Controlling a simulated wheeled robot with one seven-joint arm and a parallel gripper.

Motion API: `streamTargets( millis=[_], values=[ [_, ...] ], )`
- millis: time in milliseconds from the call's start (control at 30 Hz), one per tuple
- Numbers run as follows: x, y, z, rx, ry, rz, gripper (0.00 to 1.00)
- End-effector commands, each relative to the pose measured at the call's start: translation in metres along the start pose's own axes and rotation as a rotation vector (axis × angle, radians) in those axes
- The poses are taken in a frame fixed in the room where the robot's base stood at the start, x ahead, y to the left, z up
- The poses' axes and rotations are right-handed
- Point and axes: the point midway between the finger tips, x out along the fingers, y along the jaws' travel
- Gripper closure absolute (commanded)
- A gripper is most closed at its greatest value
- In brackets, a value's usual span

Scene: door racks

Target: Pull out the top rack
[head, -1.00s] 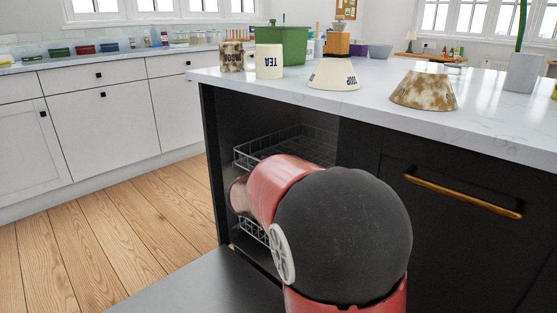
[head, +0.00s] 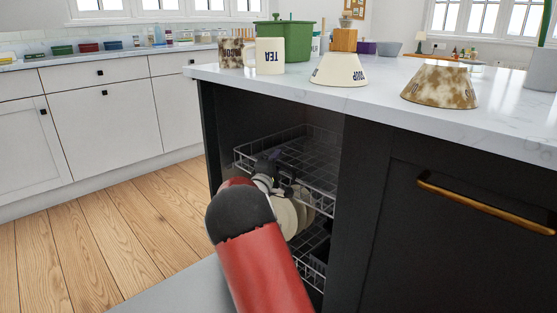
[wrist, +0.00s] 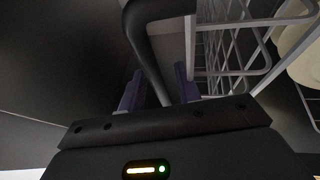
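The top rack (head: 308,160) is a white wire basket inside the open dishwasher under the counter. It also shows in the wrist view as light wires (wrist: 235,50) at the upper right. My gripper (head: 272,166) is at the rack's front left edge in the head view. In the wrist view my gripper (wrist: 158,92) has its two purple-grey fingers apart, with a dark curved bar between them. I cannot tell whether the fingers touch that bar. My arm hides part of the rack's front.
A lower rack (head: 318,262) is below, with pale plates (head: 290,215) between the racks, partly behind my arm. The dishwasher door (head: 185,292) lies lowered at the front. The white counter (head: 400,110) above holds mugs and bowls. Wood floor (head: 90,240) is clear at left.

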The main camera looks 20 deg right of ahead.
Motion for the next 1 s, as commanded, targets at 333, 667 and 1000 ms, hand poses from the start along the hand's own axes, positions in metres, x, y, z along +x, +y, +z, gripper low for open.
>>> streamTargets(
  millis=[333,667,1000],
  values=[
    [0.0116,-0.0001,0.0001,0.000,0.000,-0.001,0.67],
    [0.0113,-0.0001,0.0002,0.001,0.000,-0.001,1.00],
    [0.0090,-0.0001,-0.0012,0.001,0.000,-0.002,1.00]
  ],
)
